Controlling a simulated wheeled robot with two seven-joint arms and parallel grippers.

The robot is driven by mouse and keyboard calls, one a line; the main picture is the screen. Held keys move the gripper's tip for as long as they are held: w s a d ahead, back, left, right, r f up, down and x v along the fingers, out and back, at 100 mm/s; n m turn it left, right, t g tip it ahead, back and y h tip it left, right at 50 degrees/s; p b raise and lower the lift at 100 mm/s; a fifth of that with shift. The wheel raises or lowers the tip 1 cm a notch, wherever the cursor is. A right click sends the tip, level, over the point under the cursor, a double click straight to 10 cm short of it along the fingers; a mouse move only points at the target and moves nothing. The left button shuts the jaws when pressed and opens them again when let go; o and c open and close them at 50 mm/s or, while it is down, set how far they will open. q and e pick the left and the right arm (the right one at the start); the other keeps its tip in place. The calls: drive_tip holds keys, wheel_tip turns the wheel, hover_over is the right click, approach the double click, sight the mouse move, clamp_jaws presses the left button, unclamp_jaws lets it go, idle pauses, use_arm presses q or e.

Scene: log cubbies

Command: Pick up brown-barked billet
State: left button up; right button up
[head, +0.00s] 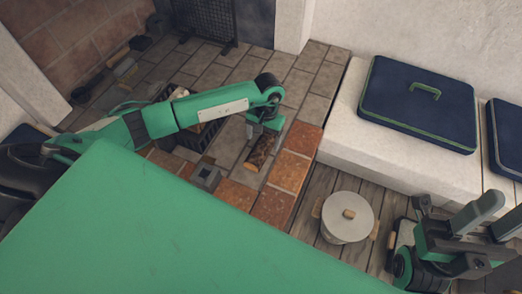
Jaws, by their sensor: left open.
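A brown-barked billet (260,154) lies on the floor tiles near the picture's middle, beside the row of reddish-brown tiles. My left gripper (264,132) is open and points down at the billet's upper end. The gripper hides that end, and I cannot tell whether the fingers touch the bark. My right gripper (468,236) is at the lower right, away from the billet, and its finger gap is not clear.
A dark crate (178,90) is partly hidden behind my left arm. A small grey block (207,176) lies left of the billet. A round pale lidded pot (347,217) stands on planks. Navy cushions (418,102) rest on a white ledge (345,140) at right.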

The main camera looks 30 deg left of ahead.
sight(261, 145)
use_arm(q)
drive_tip(key=f, duration=0.1)
drive_tip(key=f+b, duration=0.1)
drive_tip(key=f, duration=0.3)
drive_tip(key=shift+s+a+f+b, duration=0.15)
drive_tip(key=shift+s+a+b, duration=0.1)
drive_tip(key=shift+s+b, duration=0.15)
drive_tip(key=c, duration=1.2)
